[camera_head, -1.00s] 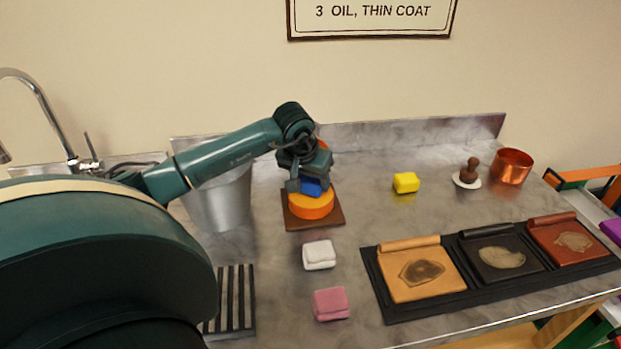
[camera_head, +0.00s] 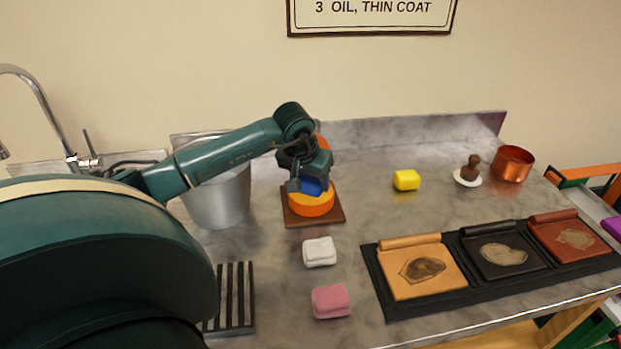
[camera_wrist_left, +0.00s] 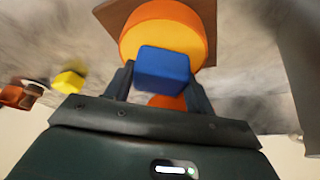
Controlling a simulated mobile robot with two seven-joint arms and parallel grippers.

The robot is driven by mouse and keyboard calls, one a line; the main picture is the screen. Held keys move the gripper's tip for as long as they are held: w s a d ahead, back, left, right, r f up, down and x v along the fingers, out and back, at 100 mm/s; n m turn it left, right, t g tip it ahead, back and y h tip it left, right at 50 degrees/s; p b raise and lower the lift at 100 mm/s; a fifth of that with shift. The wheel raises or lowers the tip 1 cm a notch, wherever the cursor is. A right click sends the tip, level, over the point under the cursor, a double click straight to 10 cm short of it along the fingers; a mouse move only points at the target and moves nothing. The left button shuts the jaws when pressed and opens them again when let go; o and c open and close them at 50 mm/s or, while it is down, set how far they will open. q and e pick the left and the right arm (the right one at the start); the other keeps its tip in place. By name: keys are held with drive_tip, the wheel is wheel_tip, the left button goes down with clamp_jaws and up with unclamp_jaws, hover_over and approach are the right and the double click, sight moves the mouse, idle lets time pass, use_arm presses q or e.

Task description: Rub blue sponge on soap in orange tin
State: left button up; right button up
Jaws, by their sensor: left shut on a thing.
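The blue sponge (camera_head: 312,185) is held between the fingers of my left gripper (camera_head: 309,182), which is shut on it. The orange tin (camera_head: 311,206) stands on a brown square board (camera_head: 331,219), with a lighter orange-yellow top surface. The sponge is right over the tin and appears to touch its top in the head view. In the left wrist view the sponge (camera_wrist_left: 163,71) covers the lower part of the tin's yellow-orange top (camera_wrist_left: 161,28). The exact contact is hidden by the sponge. My right gripper is not in view.
White (camera_head: 319,252), pink (camera_head: 331,301) and yellow (camera_head: 406,180) sponges lie on the grey counter. A metal bucket (camera_head: 221,197) stands left of the tin. A black tray (camera_head: 398,306) with leather pieces lies right. A copper pot (camera_head: 513,164) and a brown-handled tool (camera_head: 471,166) are farther back.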

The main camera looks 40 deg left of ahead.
sight(310, 178)
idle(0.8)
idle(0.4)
use_arm(q)
drive_tip(key=shift+r+p, duration=2.1)
drive_tip(key=shift+r, duration=1.4)
